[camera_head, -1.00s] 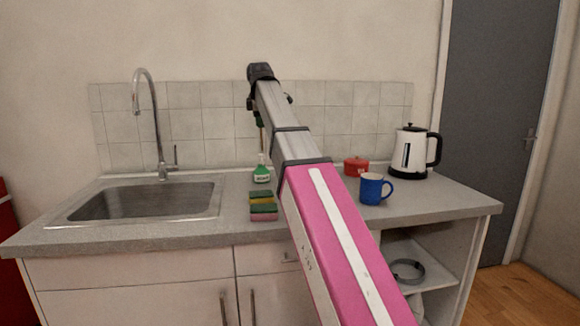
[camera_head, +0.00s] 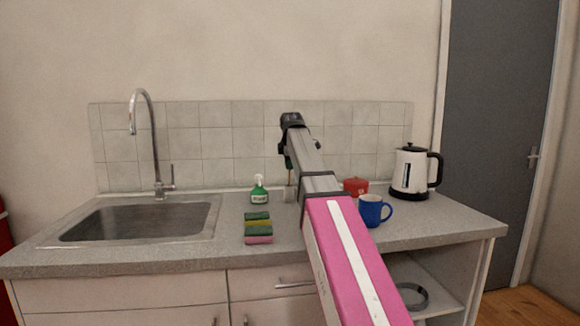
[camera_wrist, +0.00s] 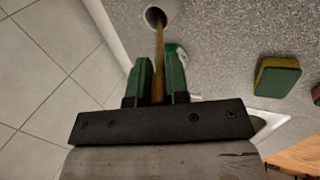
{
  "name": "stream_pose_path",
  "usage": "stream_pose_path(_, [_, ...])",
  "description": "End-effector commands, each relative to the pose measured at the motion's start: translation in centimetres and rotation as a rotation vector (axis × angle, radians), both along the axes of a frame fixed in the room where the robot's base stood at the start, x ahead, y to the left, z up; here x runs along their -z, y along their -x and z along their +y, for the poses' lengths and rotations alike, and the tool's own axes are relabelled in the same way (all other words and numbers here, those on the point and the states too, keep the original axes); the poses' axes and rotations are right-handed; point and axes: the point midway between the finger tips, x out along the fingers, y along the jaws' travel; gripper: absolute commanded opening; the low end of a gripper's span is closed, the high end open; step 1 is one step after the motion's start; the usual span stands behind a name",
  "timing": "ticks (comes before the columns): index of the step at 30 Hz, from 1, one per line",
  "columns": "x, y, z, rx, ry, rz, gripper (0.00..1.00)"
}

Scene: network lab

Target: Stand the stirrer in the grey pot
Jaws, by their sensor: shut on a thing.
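The stirrer is a thin brown stick (camera_wrist: 158,62). My gripper (camera_wrist: 157,75), with green fingers, is shut on it. The stirrer points away from the fingers, and its far end overlaps the round mouth of the grey pot (camera_wrist: 163,9) in the wrist view. I cannot tell whether that end is inside the mouth or just above it. In the head view the grey pot (camera_head: 291,194) stands on the counter near the tiled wall, partly hidden by my arm. My gripper (camera_head: 288,163) is above it there.
A green spray bottle (camera_head: 259,190) stands left of the pot. Stacked sponges (camera_head: 258,229) lie in front of it. A red pot (camera_head: 355,186), a blue mug (camera_head: 373,211) and a white kettle (camera_head: 410,170) stand to the right. The sink (camera_head: 135,220) is at left.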

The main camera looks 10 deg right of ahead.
Motion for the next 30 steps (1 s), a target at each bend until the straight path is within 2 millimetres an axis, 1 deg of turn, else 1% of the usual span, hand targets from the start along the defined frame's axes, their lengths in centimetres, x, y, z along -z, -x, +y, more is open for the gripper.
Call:
stream_pose_path(1, [0.67,0.12,0.00,0.000,0.000,0.001,0.00])
stream_pose_path(3, [0.97,0.05,0.00,0.000,0.000,0.000,0.00])
stream_pose_path(10, [0.93,0.00,0.01,0.000,0.000,0.000,0.00])
stream_pose_path(16, [1.46,0.01,0.01,0.000,0.000,0.000,0.00])
stream_pose_path(17, [1.43,0.00,0.01,0.000,0.000,-0.001,0.22])
stream_pose_path(18, [1.41,-0.01,0.01,0.000,0.000,-0.001,0.35])
stream_pose_path(19, [1.40,-0.02,0.01,0.000,0.000,-0.001,0.41])
stream_pose_path(27, [1.34,-0.01,0.01,0.000,0.000,0.000,0.41])
stream_pose_path(30, [0.89,-0.05,0.01,0.001,0.000,-0.001,0.41])
